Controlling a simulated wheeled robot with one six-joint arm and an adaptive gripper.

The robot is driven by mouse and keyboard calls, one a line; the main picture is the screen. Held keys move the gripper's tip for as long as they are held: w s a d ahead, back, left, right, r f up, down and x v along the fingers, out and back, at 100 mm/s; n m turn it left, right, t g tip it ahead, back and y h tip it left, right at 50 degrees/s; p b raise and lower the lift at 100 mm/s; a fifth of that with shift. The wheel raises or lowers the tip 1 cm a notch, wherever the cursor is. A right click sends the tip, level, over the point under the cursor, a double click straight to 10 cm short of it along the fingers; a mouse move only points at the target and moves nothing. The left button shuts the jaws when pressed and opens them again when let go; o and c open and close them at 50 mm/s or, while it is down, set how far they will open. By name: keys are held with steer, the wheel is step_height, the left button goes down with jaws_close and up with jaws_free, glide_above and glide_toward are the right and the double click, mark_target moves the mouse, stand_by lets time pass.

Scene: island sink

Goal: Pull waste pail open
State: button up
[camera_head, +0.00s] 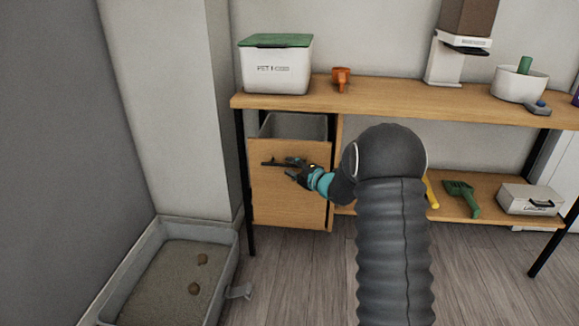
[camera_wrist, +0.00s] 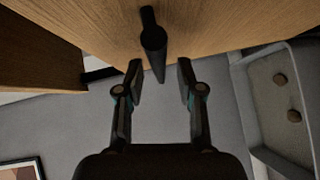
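The waste pail is a grey bin (camera_head: 295,126) behind a wooden front panel (camera_head: 268,205) under the left end of the bench. The bin's open top shows above the panel. A black bar handle (camera_wrist: 152,38) sits on the panel; in the head view my gripper partly covers it. My gripper (camera_head: 284,169) is at the upper middle of the panel. In the wrist view its two fingers (camera_wrist: 160,72) stand apart, with the handle's end between their tips. A gap shows on each side, and I see no clear contact.
A litter tray (camera_head: 231,262) with brown clumps stands on the floor at left, its scoop near the panel. A white box with a green lid (camera_head: 275,68) and an orange cup (camera_head: 341,78) stand on the bench. Floor before the panel is clear.

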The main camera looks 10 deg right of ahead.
steer(key=shift+x, duration=0.85)
jaws_close()
